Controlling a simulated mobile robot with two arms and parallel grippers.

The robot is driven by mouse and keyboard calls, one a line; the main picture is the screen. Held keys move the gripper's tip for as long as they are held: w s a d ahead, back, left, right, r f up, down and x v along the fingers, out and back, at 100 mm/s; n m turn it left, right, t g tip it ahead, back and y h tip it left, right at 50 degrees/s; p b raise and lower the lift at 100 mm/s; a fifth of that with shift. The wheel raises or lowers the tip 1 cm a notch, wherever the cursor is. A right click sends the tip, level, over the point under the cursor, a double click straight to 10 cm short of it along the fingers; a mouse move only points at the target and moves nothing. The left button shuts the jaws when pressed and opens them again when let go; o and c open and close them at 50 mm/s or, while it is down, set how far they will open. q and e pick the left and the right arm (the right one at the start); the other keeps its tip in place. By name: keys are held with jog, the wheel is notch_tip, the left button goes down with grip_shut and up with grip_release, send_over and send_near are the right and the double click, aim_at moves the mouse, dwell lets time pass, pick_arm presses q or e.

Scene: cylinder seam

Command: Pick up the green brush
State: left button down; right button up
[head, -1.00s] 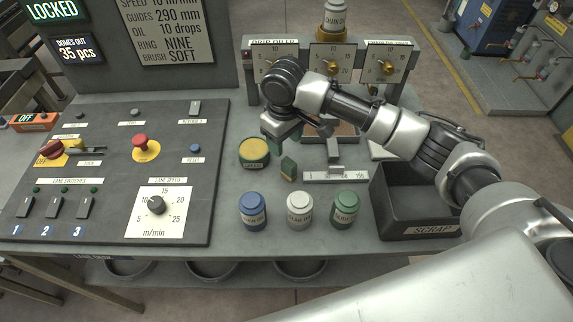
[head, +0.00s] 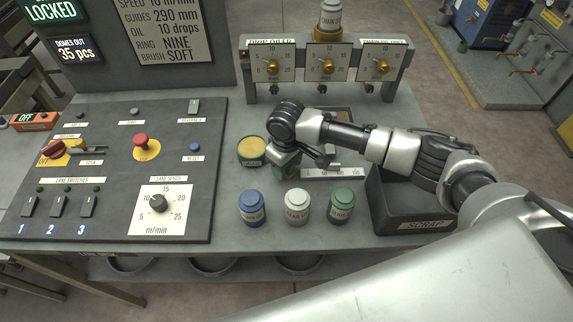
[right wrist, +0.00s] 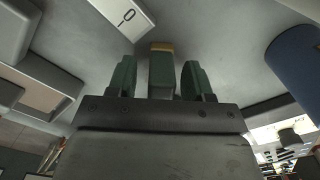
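The green brush (right wrist: 161,72) stands between the two fingers of my right gripper (right wrist: 158,76) in the right wrist view. It is a green block with a tan end, and a narrow gap shows on each side of it. My right gripper is open around the brush, not closed on it. In the head view my right gripper (head: 284,172) is low over the table, just right of the yellow-topped tin, and hides most or all of the brush. My left gripper is in neither view.
The yellow-topped tin (head: 252,150) is close on the left. Blue (head: 252,208), white (head: 297,207) and green (head: 341,206) jars stand in front. A white scale strip (head: 338,173) lies to the right, beside the dark scrap bin (head: 400,222). A dial rack (head: 325,68) stands behind.

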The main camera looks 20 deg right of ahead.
grip_shut()
jog(key=shift+r, duration=0.1)
jog(key=shift+r, duration=0.55)
notch_tip(320, 180, up, 3)
jog(key=shift+b, duration=0.7)
jog(key=s+d+r+b, duration=0.1)
jog(key=s+d+r, duration=0.5)
jog(key=s+d, duration=0.1)
jog(key=shift+s+d+r+b, duration=0.3)
jog(key=shift+s+d+r, duration=0.1)
jog(key=shift+d, duration=0.5)
jog(key=shift+c, duration=2.4)
grip_release()
jog(key=c, duration=0.3)
